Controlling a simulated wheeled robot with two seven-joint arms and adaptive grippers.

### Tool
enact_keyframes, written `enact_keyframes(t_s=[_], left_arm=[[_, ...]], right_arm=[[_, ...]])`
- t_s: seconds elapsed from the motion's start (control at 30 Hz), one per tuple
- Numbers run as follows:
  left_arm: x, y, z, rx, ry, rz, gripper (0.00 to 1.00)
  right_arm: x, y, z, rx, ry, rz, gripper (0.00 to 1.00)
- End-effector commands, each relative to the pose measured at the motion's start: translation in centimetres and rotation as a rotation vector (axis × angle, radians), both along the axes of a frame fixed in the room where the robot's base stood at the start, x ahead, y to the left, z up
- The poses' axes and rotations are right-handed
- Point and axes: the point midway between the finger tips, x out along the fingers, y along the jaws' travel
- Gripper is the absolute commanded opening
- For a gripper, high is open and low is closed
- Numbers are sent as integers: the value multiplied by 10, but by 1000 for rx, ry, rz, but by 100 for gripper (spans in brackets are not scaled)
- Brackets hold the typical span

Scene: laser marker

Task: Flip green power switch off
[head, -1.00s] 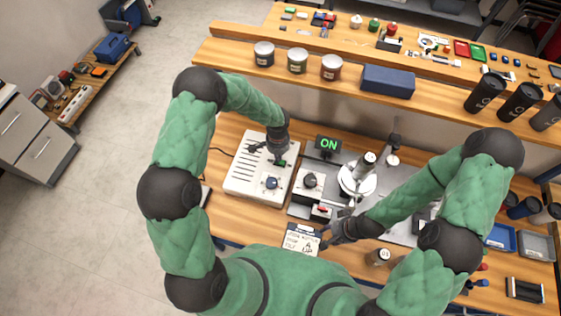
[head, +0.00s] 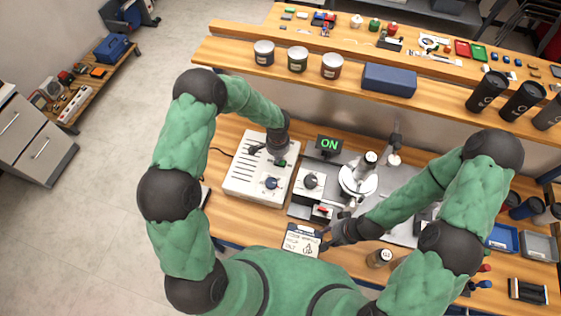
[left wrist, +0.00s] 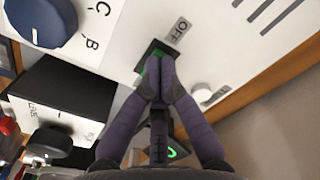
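The green power switch (left wrist: 153,66) sits in a dark frame on the white box, beside an OFF label (left wrist: 181,29). It shows small in the head view (head: 282,163). My left gripper (left wrist: 160,88) has its purple fingertips together over the switch, seemingly touching it and hiding part of it. Nothing is held between them. The white box (head: 240,178) has a blue knob (left wrist: 41,22).
A black-and-white unit with a dark knob (head: 311,181) stands right of the white box, then a round silver stage (head: 357,180). A dark jar (head: 379,257) stands near the front. A shelf behind holds cans and a blue box (head: 388,80).

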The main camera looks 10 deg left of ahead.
Motion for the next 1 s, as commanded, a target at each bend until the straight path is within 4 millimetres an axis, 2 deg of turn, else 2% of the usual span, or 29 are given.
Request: enact_keyframes(t_s=[0.23, 1.0], left_arm=[[0, 0, 7, -1, -1, 0, 0], [0, 0, 60, -1, -1, -1, 0]], right_arm=[[0, 0, 4, 0, 0, 0, 40], [0, 0, 33, 0, 0, 0, 40]])
